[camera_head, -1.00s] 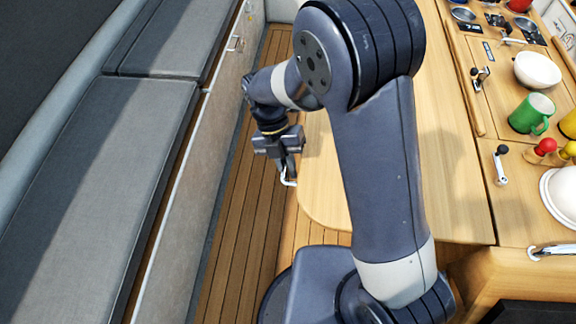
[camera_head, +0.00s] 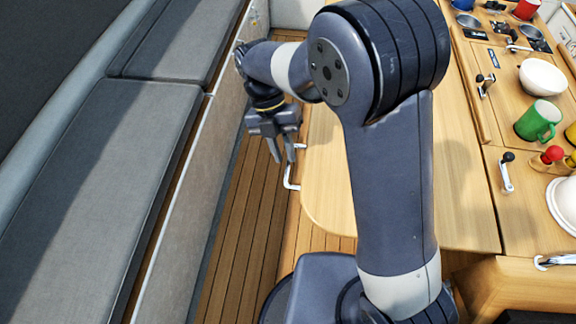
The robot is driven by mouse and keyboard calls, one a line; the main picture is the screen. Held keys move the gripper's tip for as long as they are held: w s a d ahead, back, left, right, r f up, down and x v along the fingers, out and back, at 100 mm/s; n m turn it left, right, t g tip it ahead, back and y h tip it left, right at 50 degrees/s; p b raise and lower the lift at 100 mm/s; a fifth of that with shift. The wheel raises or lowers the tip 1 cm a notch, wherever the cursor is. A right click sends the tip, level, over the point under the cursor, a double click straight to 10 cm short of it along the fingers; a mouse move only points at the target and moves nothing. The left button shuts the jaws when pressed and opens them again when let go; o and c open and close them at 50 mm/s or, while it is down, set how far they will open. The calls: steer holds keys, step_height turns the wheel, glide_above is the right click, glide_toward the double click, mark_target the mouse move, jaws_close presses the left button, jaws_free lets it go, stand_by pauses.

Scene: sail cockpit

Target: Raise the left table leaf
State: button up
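The left table leaf (camera_head: 322,185) is a pale wood panel with a rounded near corner, left of my arm. It looks level with the wood surface (camera_head: 465,200) on the right of my arm, but my arm hides any seam between them. A white bar handle (camera_head: 291,172) sticks out from the leaf's left edge. My gripper (camera_head: 282,157) hangs fingers down over the floor gap, just left of the handle. Its two fingers show apart, with nothing between them. I see no contact with the handle, though the fingertips are close to it.
A long grey cushioned bench (camera_head: 105,170) runs along the left. A narrow slatted floor (camera_head: 238,225) lies between bench and table. On the right stand a green mug (camera_head: 537,120), a white bowl (camera_head: 540,76) and a small crank lever (camera_head: 506,172).

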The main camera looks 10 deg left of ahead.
steer(key=shift+v, duration=2.3)
steer(key=x, duration=1.1)
steer(key=shift+f, duration=0.4)
steer(key=shift+w+p, duration=0.1)
steer(key=shift+p, duration=0.2)
